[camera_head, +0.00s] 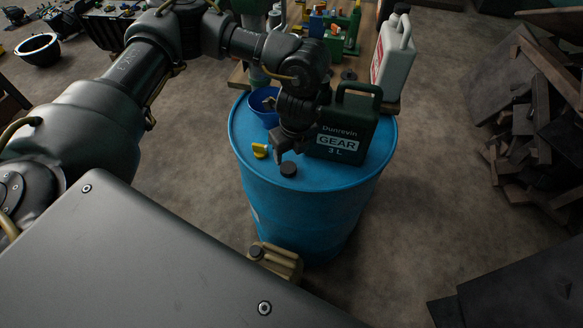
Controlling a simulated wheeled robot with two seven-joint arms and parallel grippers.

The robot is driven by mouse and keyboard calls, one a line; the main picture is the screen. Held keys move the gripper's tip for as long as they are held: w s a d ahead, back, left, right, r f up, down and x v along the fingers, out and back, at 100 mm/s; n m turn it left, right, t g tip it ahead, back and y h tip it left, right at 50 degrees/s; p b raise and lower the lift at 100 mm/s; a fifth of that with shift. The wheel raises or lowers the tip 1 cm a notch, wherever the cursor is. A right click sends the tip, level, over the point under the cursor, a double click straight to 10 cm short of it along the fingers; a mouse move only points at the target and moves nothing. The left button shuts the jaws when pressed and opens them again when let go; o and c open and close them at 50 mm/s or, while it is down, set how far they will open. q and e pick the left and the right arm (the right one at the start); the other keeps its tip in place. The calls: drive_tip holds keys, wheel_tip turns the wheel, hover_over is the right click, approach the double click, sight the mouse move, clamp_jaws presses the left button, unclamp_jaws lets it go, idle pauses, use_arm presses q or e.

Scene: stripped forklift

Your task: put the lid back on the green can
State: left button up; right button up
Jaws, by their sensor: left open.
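The green can (345,130), labelled Dunrevin GEAR 3 L, stands upright on top of the blue drum (320,205). A small round black lid (289,169) lies on the drum top, in front of the can and to its left. My left gripper (285,153) is open and points down, just above and behind the lid, beside the can's left side. I cannot tell whether a fingertip touches the lid. The can's mouth is not clearly visible, as my left wrist is close to it. My right gripper is not in view.
A yellow piece (260,151) and a blue bowl (264,106) are also on the drum top. A white jug (393,55) and several bottles stand behind. A tan can (280,262) is low in front of the drum. Dark scrap (535,130) is piled at the right.

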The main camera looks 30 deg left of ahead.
sight(289, 167)
use_arm(q)
drive_tip(key=shift+w+a+f, duration=0.15)
drive_tip(key=shift+f, duration=1.2)
drive_tip(key=f, duration=0.5)
drive_tip(key=shift+w+a+p, duration=0.25)
drive_tip(key=shift+a+p, duration=0.15)
drive_tip(key=shift+c, duration=0.3)
drive_tip(key=c, duration=0.7)
